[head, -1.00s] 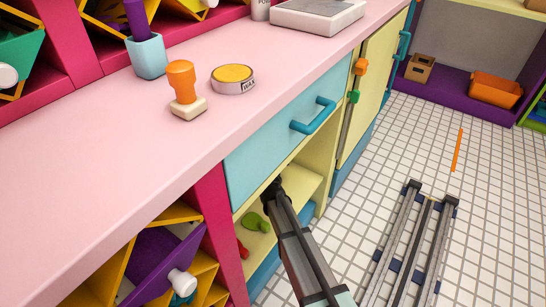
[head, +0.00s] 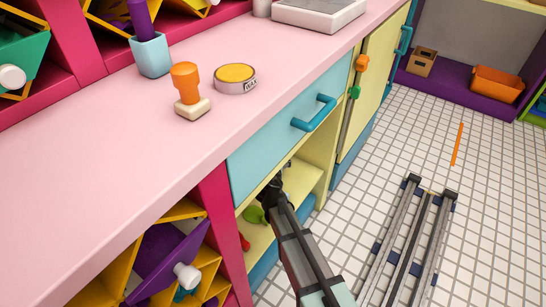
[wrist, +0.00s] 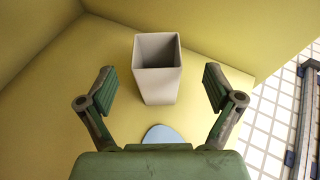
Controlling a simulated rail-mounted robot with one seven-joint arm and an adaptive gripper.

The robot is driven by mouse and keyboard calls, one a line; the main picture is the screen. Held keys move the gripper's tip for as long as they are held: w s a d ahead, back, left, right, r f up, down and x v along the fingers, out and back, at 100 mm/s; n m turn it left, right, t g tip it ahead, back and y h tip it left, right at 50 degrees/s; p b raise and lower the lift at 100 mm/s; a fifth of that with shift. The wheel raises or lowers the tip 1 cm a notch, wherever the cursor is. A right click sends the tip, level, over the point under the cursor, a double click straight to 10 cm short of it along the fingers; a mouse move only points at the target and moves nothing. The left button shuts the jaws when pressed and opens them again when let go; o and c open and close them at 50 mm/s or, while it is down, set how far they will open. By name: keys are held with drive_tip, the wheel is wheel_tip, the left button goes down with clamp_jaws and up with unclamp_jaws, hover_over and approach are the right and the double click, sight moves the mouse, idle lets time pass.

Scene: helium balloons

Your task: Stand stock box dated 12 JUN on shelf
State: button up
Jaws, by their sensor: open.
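In the wrist view my gripper (wrist: 160,95) is open, its two green fingers spread wide. Beyond and between them a beige-grey, open-topped box (wrist: 161,85) stands upright on the yellow shelf floor (wrist: 75,75). Neither finger touches it. No date shows on the box, so I cannot tell whether it is the 12 JUN one. In the head view my gripper (head: 270,190) reaches into the open yellow compartment under the blue drawer; the box cannot be made out clearly there.
A light blue rounded thing (wrist: 158,134) is partly hidden by my gripper. A green item (head: 254,214) lies in the compartment. The blue drawer (head: 282,133) is shut above. The pink counter (head: 115,135) holds an orange-handled stamp (head: 188,90) and a round tin (head: 235,78).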

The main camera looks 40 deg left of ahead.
drive_tip(key=w+d+p, duration=0.1)
drive_tip(key=d+p, duration=0.1)
drive_tip(key=d, duration=0.7)
drive_tip(key=shift+w+d, duration=0.2)
drive_tip(key=shift+w, duration=0.15)
